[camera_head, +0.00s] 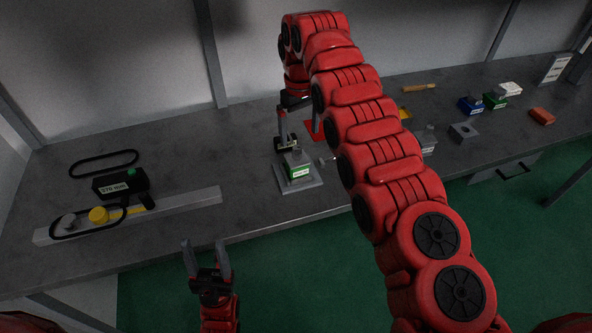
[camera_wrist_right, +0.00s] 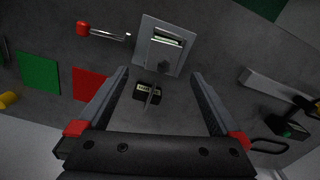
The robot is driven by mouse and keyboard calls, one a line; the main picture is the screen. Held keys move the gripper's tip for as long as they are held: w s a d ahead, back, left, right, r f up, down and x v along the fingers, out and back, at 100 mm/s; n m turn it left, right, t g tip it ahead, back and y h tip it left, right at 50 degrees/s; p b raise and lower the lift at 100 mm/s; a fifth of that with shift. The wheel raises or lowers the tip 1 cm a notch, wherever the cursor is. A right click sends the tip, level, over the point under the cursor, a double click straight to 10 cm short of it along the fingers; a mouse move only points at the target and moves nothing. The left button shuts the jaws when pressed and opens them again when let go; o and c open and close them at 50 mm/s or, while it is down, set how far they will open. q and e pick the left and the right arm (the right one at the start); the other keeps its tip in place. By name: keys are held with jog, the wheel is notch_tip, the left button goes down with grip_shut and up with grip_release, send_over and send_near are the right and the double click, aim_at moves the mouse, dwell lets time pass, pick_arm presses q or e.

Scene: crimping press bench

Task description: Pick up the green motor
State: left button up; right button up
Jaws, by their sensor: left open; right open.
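I cannot tell for certain which thing is the green motor. A small block with a green-white label (camera_head: 298,168) stands on a grey base plate (camera_head: 312,183). Beside it, further back, is a small dark part with a pale label (camera_head: 290,144); it also shows in the right wrist view (camera_wrist_right: 150,91), in front of my right gripper (camera_wrist_right: 160,73). That gripper is open and empty, pointing down at the bench, with the dark part seen between its fingers. The plate (camera_wrist_right: 145,50) lies just past the fingertips. My left gripper (camera_head: 206,260) is open and empty, off the bench's front edge.
A green block (camera_head: 495,101) and a blue block (camera_head: 470,105) stand far right. Red (camera_wrist_right: 88,84) and green squares (camera_wrist_right: 38,72) mark the bench. A black box with a green button (camera_head: 120,183) and a grey bar (camera_head: 180,204) lie left.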

aim_at(299, 148)
notch_tip(299, 148, down, 5)
jog(key=shift+s+p, duration=0.1)
jog(key=shift+p, duration=0.85)
jog(key=shift+f, duration=0.3)
jog(key=f+p, duration=0.2)
jog(key=f, duration=0.2)
jog(key=shift+a+f+p, duration=0.25)
jog(key=shift+a+p, duration=0.05)
jog(key=shift+p, duration=0.1)
jog(key=shift+f, duration=0.4)
jog(key=shift+r, duration=0.1)
grip_shut()
